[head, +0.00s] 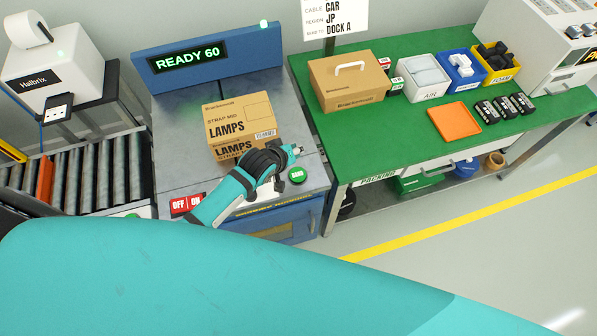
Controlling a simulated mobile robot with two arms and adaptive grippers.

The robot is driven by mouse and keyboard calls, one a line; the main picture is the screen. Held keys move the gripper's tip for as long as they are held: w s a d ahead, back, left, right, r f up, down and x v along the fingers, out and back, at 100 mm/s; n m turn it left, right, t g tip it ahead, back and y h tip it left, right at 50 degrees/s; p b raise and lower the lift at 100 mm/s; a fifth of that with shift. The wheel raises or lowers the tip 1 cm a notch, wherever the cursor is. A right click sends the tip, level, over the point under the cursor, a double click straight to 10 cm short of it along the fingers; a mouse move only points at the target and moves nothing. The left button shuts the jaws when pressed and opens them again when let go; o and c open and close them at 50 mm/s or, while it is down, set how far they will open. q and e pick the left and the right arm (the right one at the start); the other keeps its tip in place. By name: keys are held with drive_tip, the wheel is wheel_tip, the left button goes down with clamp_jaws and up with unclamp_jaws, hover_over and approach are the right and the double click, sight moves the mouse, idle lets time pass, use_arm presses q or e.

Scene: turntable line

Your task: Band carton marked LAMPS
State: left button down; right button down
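The brown carton marked LAMPS (236,112) stands on the grey metal top (180,150) of the blue banding machine. Its label also reads STRAP MID, and no band shows on its visible faces. The machine's display (187,58) reads READY 60. A green RUN button (297,174) is at the front right of the top, and a red OFF/ON switch (187,203) is at the front left. My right gripper is not visible.
A roller conveyor (75,180) lies left, below a white printer (55,80). The green packing bench (400,120) at right holds a handled box (348,82), bins, an orange tray (454,120) and several black items. My teal arm covers the foreground.

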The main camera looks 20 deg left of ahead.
use_arm(q)
drive_tip(key=shift+f, duration=0.1)
drive_tip(key=b, duration=0.8)
hover_over(295, 173)
wheel_tip(295, 173, down, 8)
drive_tip(key=shift+f, duration=0.35)
drive_tip(key=shift+f, duration=0.1)
idle(0.7)
drive_tip(key=shift+f, duration=0.35)
drive_tip(key=shift+f+b, duration=0.4)
drive_tip(key=shift+f, duration=0.15)
idle(0.6)
drive_tip(key=shift+r, duration=0.1)
drive_tip(key=shift+d+r+p, duration=0.1)
drive_tip(key=shift+r+p, duration=0.75)
drive_tip(key=shift+p, duration=0.25)
